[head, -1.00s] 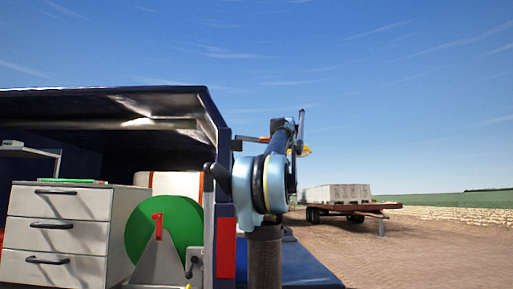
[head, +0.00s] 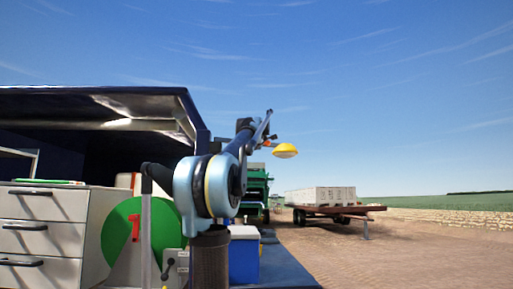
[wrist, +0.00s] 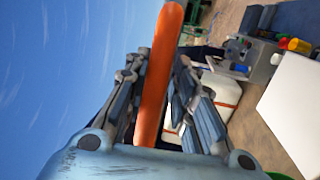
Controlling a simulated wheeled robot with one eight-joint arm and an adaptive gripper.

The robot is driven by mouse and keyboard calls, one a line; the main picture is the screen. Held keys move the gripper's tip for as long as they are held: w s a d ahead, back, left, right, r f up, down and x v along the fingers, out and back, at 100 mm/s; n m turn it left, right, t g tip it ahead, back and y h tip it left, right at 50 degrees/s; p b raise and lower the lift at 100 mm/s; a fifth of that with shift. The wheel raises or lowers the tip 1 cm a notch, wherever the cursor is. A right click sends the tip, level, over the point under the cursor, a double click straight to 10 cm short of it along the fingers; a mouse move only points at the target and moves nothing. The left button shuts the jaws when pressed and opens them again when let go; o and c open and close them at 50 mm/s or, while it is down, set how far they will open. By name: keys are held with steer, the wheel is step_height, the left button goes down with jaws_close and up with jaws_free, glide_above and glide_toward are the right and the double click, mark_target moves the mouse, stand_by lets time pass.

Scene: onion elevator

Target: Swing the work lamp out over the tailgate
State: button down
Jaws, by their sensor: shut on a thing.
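The work lamp's yellow head (head: 286,151) hangs in the open air to the right of the blue vehicle's roof corner in the head view. An orange bar (wrist: 160,60), seemingly the lamp's handle or arm, runs between my fingers in the wrist view. My gripper (wrist: 158,88) is shut on this bar. In the head view my gripper (head: 267,124) is small and partly hidden by my own arm, just left of and above the lamp head. A flat blue surface (head: 287,272), seemingly the tailgate, lies low behind my arm. The lamp's mount is hidden.
A blue and white box (head: 244,256) and a green machine (head: 255,185) are behind my arm. A trailer (head: 330,210) stands on open dirt at right.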

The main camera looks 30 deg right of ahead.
steer(key=shift+a+r, duration=0.2)
steer(key=c, duration=1.7)
jaws_free()
steer(key=shift+o, duration=1.1)
steer(key=shift+s+a+r, duration=0.1)
steer(key=shift+s+a, duration=0.05)
steer(key=shift+a, duration=0.1)
steer(key=shift+d, duration=0.15)
steer(key=shift+s+f, duration=0.2)
steer(key=shift+s, duration=0.1)
steer(key=v, duration=1.1)
steer(key=shift+a, duration=0.3)
